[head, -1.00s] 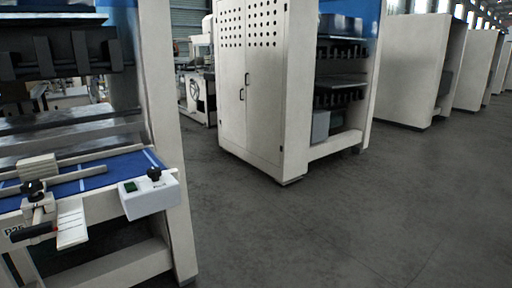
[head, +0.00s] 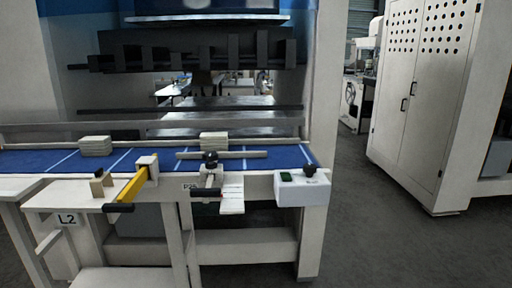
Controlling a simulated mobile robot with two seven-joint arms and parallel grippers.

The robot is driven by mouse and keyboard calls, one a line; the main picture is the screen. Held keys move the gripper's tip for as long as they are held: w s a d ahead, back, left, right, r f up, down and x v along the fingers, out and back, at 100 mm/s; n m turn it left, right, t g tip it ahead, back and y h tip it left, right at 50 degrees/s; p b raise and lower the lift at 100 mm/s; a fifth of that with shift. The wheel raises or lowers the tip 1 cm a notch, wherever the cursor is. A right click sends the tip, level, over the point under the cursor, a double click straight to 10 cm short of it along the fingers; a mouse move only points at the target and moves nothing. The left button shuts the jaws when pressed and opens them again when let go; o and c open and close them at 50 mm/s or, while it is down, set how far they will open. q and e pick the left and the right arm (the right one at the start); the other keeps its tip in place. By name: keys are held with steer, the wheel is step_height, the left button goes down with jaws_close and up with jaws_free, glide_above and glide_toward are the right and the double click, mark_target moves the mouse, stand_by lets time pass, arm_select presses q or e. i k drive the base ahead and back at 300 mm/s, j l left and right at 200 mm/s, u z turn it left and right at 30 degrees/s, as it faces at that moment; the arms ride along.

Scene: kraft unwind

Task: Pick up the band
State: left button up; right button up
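I cannot make out for certain any thing that is the band. Neither of my grippers is in view. A machine stands ahead with a blue bed (head: 75,159) marked by white stripes. Two small pale stacks lie on it, a left stack (head: 96,146) and a right stack (head: 214,141). A yellow bar (head: 133,185) with a black handle sticks out over the front edge. To its right is a clamp (head: 209,180) with a black knob, beside a label that seems to read P25.
A pale side table (head: 62,197) labelled L2 stands at the front left. A control box (head: 302,188) with a green button and black knob juts from the machine's right front. A tall cabinet (head: 421,100) stands at right. Grey floor (head: 385,250) is free between them.

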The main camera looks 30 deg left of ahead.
mark_target(95, 183)
steer(key=u, duration=2.1)
steer(key=i+j+z, duration=0.15)
steer(key=j, duration=0.2)
steer(key=i+j+z, duration=0.15)
steer(key=j, duration=0.25)
steer(key=i+j+z, duration=0.15)
steer(key=j, duration=0.3)
steer(key=i+j+z, duration=0.15)
steer(key=j, duration=0.25)
steer(key=i+j+z, duration=0.15)
steer(key=j, duration=0.3)
steer(key=i+j+z, duration=0.1)
steer(key=j, duration=0.35)
steer(key=i+j+z, duration=0.15)
steer(key=j, duration=0.35)
